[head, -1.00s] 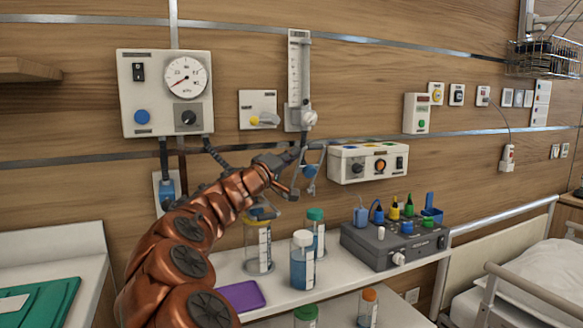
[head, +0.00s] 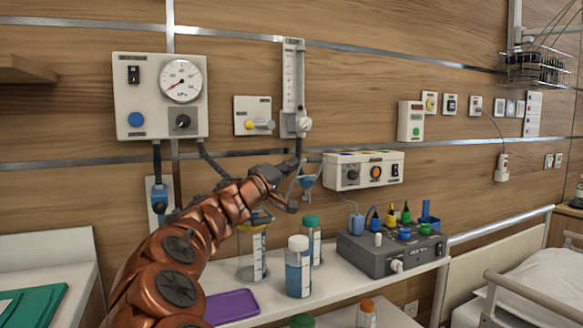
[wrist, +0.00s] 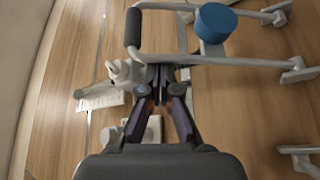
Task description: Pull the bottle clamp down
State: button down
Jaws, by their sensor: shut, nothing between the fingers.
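The bottle clamp (wrist: 235,61) is a pale metal bar frame on the wall, with a black grip (wrist: 133,27) at one end, in the wrist view. A blue round part (wrist: 215,22) sits within the frame. In the head view the blue part (head: 307,183) hangs below the flowmeter, and my arm partly hides the clamp. My gripper (wrist: 160,78) is shut and empty, its dark fingertips close beside the clamp's long bar and short of the black grip. I cannot tell whether they touch the bar. In the head view my gripper (head: 290,168) is just under the flowmeter.
The flowmeter (head: 293,90) and gauge panel (head: 130,95) are on the wall above. A white control box (head: 340,174) is close on the right. Below, a shelf (head: 270,309) holds capped bottles (head: 299,270), a purple tray (head: 232,306) and a grey unit (head: 380,258).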

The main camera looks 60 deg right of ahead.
jog(key=b+v, duration=0.4)
jog(key=v, duration=0.6)
jog(key=shift+f, duration=0.25)
